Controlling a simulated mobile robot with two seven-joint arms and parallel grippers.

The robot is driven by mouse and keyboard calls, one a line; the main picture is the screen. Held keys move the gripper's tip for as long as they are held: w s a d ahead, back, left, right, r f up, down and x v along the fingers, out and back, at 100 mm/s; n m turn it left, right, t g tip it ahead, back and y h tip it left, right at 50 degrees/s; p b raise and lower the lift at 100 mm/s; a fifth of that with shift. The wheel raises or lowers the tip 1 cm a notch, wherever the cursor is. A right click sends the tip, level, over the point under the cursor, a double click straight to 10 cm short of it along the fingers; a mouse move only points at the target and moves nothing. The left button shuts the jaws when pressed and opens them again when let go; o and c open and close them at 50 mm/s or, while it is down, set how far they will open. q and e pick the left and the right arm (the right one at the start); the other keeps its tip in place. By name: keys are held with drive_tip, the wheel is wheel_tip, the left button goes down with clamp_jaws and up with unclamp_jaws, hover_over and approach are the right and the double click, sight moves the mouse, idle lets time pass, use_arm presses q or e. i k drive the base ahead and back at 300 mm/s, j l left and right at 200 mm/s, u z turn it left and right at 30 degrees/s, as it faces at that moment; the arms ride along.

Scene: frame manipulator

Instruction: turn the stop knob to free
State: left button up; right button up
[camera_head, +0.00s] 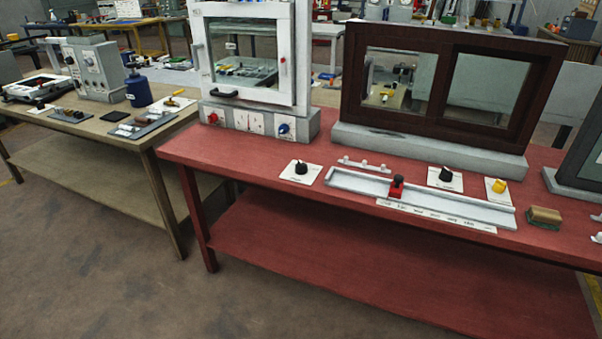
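Several knobs show on the red table, and their labels are too small to read, so I cannot tell which is the stop knob. A black knob (301,167) sits on a white plate at the left front. Another black knob (446,174) sits on a white plate right of the middle. A yellow knob (499,185) on a white plate is to its right. A red slider block (396,188) with a dark top stands in a long pale rail (450,207), near the left half of a printed scale strip. Neither of my grippers is in view.
The red table (250,165) also bears a white windowed cabinet (203,65) with red and blue knobs, a dark brown window frame (440,80) on a grey base, and a brush-like block (544,217). A brown bench (110,150) with instruments stands left. Floor in front is clear.

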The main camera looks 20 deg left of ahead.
sight(301, 167)
drive_tip(key=i+j, duration=0.2)
drive_tip(key=j, duration=0.2)
drive_tip(key=i+j+u, duration=0.15)
drive_tip(key=j, duration=0.25)
drive_tip(key=i+j, duration=0.25)
drive_tip(key=i+j+u, duration=0.1)
drive_tip(key=i+j, duration=0.15)
drive_tip(key=j, duration=0.25)
